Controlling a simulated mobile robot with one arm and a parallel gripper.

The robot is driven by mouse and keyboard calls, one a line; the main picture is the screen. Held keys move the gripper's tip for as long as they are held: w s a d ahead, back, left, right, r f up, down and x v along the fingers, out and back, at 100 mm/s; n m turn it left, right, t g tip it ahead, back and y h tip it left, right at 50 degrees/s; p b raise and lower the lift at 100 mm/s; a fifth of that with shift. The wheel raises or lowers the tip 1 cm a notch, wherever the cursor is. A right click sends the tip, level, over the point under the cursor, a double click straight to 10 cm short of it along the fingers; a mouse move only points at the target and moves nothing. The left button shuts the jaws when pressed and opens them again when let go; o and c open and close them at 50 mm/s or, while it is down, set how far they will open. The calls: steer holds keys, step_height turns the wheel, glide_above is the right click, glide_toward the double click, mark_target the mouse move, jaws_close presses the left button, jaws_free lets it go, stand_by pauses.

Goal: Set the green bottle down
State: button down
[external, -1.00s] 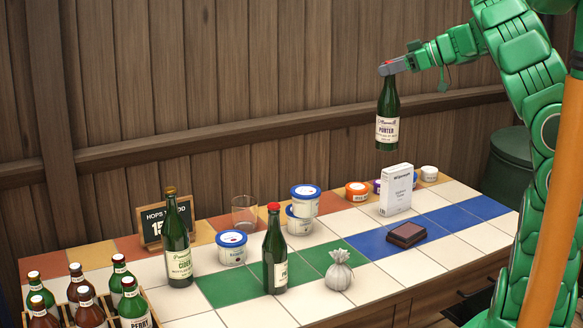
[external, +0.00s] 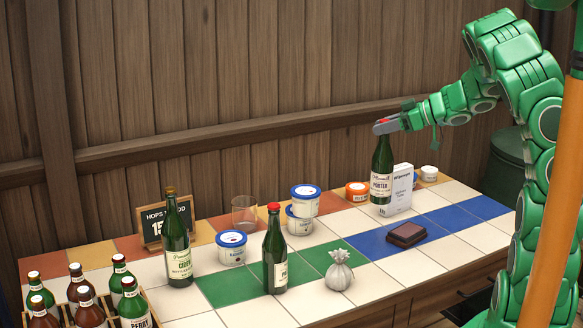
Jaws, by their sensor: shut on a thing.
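My gripper (external: 387,126) is shut on the neck of a green bottle (external: 381,172) with a cream "PORTER" label. The bottle is upright at the back right of the tiled counter, in front of the left edge of a white box (external: 401,190). Its base looks at or just above the tiles; I cannot tell if it touches. Two more green bottles stand on the counter: one with a "CIDER" label (external: 177,240) and one with a red cap (external: 275,252).
An orange-labelled tub (external: 357,191) is just left of the held bottle. A bottle crate (external: 67,312) is front left. White tiles right of the block are clear.

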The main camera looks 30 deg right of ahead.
steer(key=w+d+f, duration=0.1)
steer(key=w+f, duration=1.1)
steer(key=shift+w+d+f, duration=0.15)
steer(key=shift+w+d, duration=0.1)
steer(key=shift+d, duration=0.15)
stand_by(0.6)
steer(key=shift+f, duration=0.15)
steer(key=c, duration=0.7)
jaws_free()
steer(key=shift+c, duration=0.2)
steer(key=v, duration=1.2)
